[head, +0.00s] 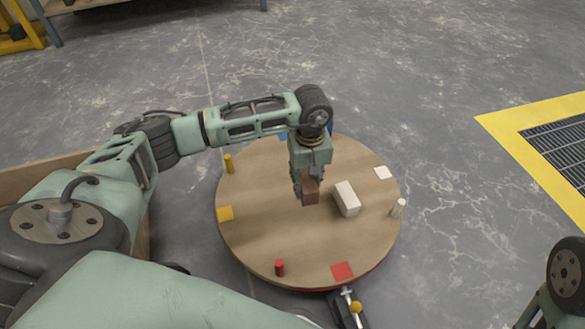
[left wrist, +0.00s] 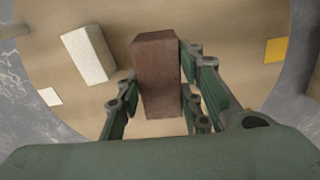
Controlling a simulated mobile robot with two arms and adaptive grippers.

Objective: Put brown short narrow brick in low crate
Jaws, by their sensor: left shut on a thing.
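My left gripper (head: 305,178) is shut on the brown brick (head: 310,192) over the round wooden table. In the left wrist view the brown brick (left wrist: 157,72) sits between the two fingers of the left gripper (left wrist: 160,102), its long side running away from the palm. I cannot tell whether it clears the tabletop. A wooden-walled box (head: 35,178), perhaps the low crate, shows at the left of the head view. My left arm hides most of it, and its inside cannot be seen. My right gripper is not in view; only part of my right arm shows at the lower right.
A white brick (head: 347,198) lies on the round table (head: 255,240), right of the held brick. Coloured pegs and flat squares, such as a red square (head: 342,271) and a yellow peg (head: 228,163), ring the table. A yellow-bordered floor grate (head: 535,125) lies at right.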

